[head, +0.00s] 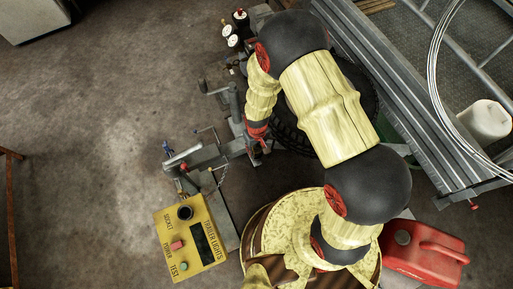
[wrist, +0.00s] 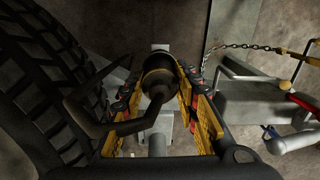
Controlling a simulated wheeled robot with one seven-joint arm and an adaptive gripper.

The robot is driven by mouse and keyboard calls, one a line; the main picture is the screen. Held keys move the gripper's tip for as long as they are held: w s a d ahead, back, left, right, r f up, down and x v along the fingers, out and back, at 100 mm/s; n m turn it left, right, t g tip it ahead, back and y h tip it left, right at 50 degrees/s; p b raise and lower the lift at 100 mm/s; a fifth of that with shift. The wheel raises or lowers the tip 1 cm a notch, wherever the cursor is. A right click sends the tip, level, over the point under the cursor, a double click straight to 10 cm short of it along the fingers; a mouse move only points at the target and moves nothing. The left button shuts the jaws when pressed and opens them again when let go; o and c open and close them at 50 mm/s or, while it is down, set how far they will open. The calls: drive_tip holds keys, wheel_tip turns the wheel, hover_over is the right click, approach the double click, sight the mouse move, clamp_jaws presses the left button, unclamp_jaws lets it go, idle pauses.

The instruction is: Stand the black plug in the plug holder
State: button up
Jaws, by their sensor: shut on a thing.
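The black plug (wrist: 159,76) is in the wrist view, between the two yellow-and-red fingers of my gripper (wrist: 162,92). My gripper is shut on it. A dark cable (wrist: 125,128) bends from the plug's near end to the lower left. A pale grey piece (wrist: 160,47) shows just beyond the plug; I cannot tell whether it is the plug holder, nor whether the plug touches it. In the head view my gripper (head: 259,143) is beside the trailer's front metalwork, and the plug there is too small or hidden to make out.
A black tyre (wrist: 45,80) stands close on the left in the wrist view. The grey trailer coupling (wrist: 265,105) and a chain (wrist: 240,46) are on the right. In the head view, a yellow trailer-lights box (head: 190,238) and a red fuel can (head: 425,252) stand nearer. Floor at left is clear.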

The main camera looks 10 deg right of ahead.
drive_tip(key=shift+f+b, duration=0.6)
drive_tip(key=shift+f, duration=0.4)
idle(0.4)
drive_tip(key=o, duration=1.3)
drive_tip(key=shift+o, duration=1)
drive_tip(key=shift+o, duration=1.3)
drive_tip(key=shift+r+p, duration=3.55)
drive_tip(key=shift+r, duration=1)
